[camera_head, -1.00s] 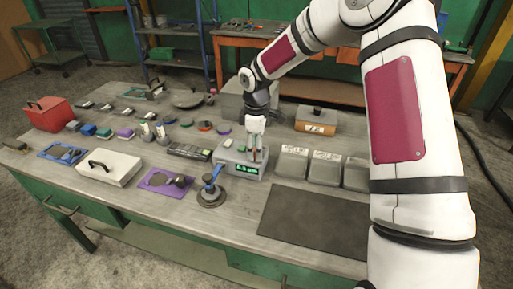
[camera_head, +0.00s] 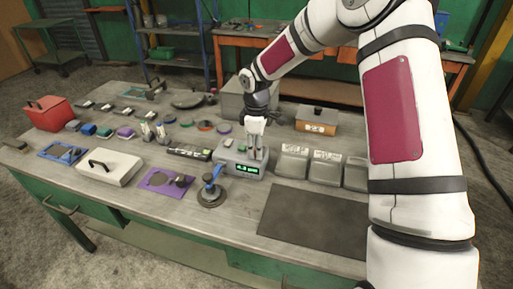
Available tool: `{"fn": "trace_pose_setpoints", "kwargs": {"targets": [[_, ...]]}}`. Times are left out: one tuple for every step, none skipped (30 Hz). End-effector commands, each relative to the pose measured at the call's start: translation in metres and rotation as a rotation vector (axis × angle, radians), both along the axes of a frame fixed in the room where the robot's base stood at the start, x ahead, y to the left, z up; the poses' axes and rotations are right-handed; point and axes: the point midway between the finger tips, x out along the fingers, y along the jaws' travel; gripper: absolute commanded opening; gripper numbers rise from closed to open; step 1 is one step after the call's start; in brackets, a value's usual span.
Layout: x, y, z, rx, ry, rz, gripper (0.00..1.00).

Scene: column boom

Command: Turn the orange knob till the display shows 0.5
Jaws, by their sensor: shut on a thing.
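A grey box-shaped instrument (camera_head: 229,157) stands on the workbench with a green-lit display (camera_head: 247,169) on its front. The display's digits are too small to read surely. A green button (camera_head: 242,149) shows on its top. My gripper (camera_head: 257,154) points down onto the right part of the instrument's top, with its fingers shut around the knob. The orange knob is almost wholly hidden between the fingers.
Grey bins (camera_head: 291,163) stand close to the right of the instrument. A round stand with a blue part (camera_head: 211,191) is at its front left. A dark mat (camera_head: 314,222) lies in front right. A black-topped device (camera_head: 189,152) lies to the left.

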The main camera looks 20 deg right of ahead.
Motion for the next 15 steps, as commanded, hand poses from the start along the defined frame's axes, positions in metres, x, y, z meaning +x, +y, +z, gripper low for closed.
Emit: {"fn": "trace_pose_setpoints", "kwargs": {"targets": [[0.0002,0.0007,-0.0002,-0.001,-0.001,-0.021,0.0],[0.0004,0.0009,-0.0001,-0.001,0.0,-0.038,0.0],[0.0006,0.0006,-0.0001,-0.001,-0.001,-0.063,0.0],[0.0006,0.0005,-0.0001,-0.001,-0.002,-0.086,0.0],[0.0007,0.0008,-0.0001,-0.001,-0.001,-0.106,0.0],[0.0006,0.0009,-0.0004,-0.001,0.0,-0.138,0.0],[0.0006,0.0011,-0.0005,-0.002,0.0,-0.164,0.0],[0.0006,0.0009,-0.0004,-0.002,-0.001,-0.19,0.0],[0.0006,0.0009,-0.0004,-0.001,0.0,-0.227,0.0],[0.0006,0.0013,-0.0003,-0.002,-0.001,-0.254,0.0],[0.0005,0.001,-0.0005,-0.002,0.0,-0.283,0.0],[0.0004,0.0011,-0.0007,-0.002,0.0,-0.322,0.0],[0.0004,0.0013,-0.0008,-0.002,0.0,-0.35,0.0],[0.0004,0.0013,-0.0007,-0.001,0.001,-0.379,0.0],[0.0005,0.0011,-0.0005,-0.002,0.0,-0.417,0.0]]}}
